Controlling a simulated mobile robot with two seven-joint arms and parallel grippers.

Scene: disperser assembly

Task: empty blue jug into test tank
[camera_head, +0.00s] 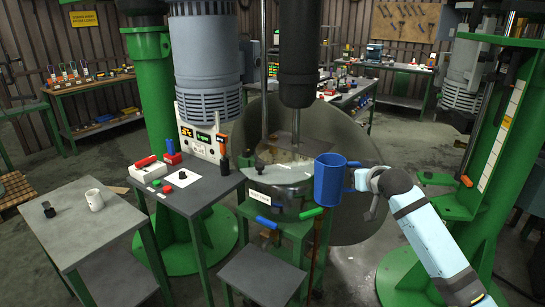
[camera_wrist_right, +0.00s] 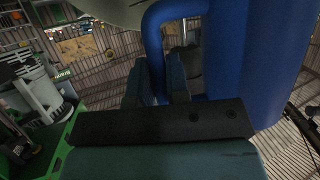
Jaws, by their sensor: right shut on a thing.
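The blue jug (camera_head: 328,182) is held roughly upright at the right side of the test tank (camera_head: 278,198), its body overlapping the tank's right rim in the head view. Whether it touches the rim, I cannot tell. My right gripper (camera_head: 359,179) is shut on the jug's handle, coming from the right. In the right wrist view the gripper's fingers (camera_wrist_right: 160,85) close around the blue handle, with the jug body (camera_wrist_right: 235,50) to the right. The tank is an open metal vessel with a white label, under the disperser shaft. The jug's contents are hidden. My left gripper is out of view.
A grey disperser motor (camera_head: 205,60) hangs on the left, and a dark shaft (camera_head: 297,50) stands above the tank. A grey side table (camera_head: 190,192) with controls is left of the tank. A white mug (camera_head: 94,199) stands on another table. A green column (camera_head: 495,150) rises at right.

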